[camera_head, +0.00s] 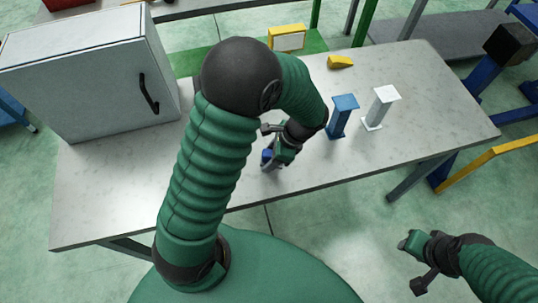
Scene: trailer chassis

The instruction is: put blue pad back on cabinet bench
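A blue piece shaped like a post with flat end plates (342,115) stands upright on the grey bench (215,187), right of my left gripper and apart from it. My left gripper (270,160) points down, low over the front middle of the bench. A small blue patch (266,155) shows at its fingertips. The patch is mostly hidden, so I cannot tell whether it is a held pad. My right gripper (406,243) is at lower right, in front of the bench; its finger gap is too small to make out.
A white cabinet (85,75) with a black handle stands on the bench's left end. A similar white post (380,107) stands beside the blue one, and a yellow piece (340,62) lies near the back edge. The right end of the bench is clear.

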